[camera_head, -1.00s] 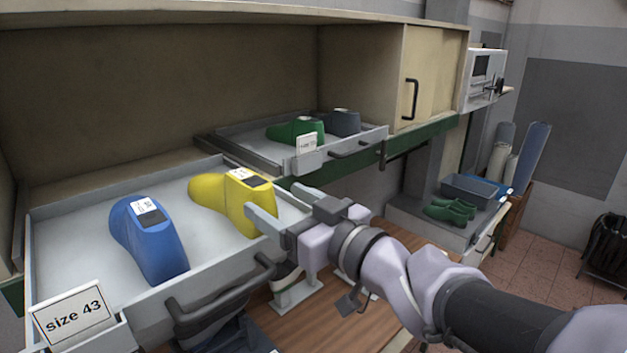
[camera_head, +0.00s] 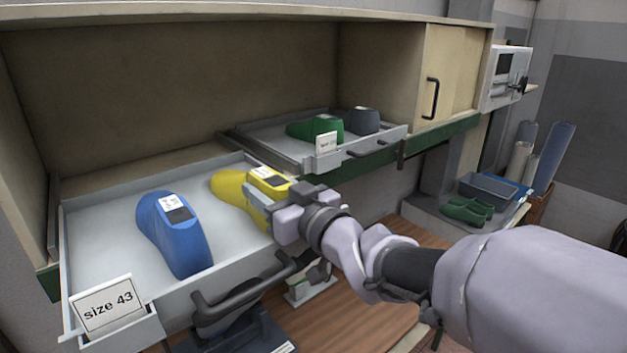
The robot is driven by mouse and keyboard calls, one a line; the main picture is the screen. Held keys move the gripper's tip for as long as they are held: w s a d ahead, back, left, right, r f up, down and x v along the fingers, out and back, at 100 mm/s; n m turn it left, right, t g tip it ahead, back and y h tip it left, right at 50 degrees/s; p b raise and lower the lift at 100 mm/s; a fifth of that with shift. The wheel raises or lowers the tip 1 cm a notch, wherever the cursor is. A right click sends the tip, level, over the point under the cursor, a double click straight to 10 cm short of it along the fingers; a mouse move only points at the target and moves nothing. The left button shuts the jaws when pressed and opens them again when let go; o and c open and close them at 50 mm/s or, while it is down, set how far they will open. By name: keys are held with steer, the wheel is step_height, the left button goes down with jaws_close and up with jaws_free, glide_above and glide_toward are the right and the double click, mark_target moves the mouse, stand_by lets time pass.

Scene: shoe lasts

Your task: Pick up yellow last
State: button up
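The yellow last (camera_head: 232,189) lies in the size 43 drawer (camera_head: 110,218), to the right of the blue last (camera_head: 176,238). It has a white and dark label on top. My gripper (camera_head: 272,200) is at the right end of the yellow last, over the drawer's right side. One finger shows against the near side of the last; the other is at its far right side. The fingers look apart, around the last's end. I cannot tell whether they touch it. My gripper hides part of the last's right end.
The drawer has a front wall with a dark handle (camera_head: 243,296) and a size 43 card (camera_head: 108,310). Behind it, another drawer (camera_head: 290,150) holds a green last (camera_head: 314,129) and a grey last (camera_head: 362,121). A cabinet wall stands behind both drawers.

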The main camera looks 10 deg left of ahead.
jaws_close()
steer(key=shift+r, duration=0.15)
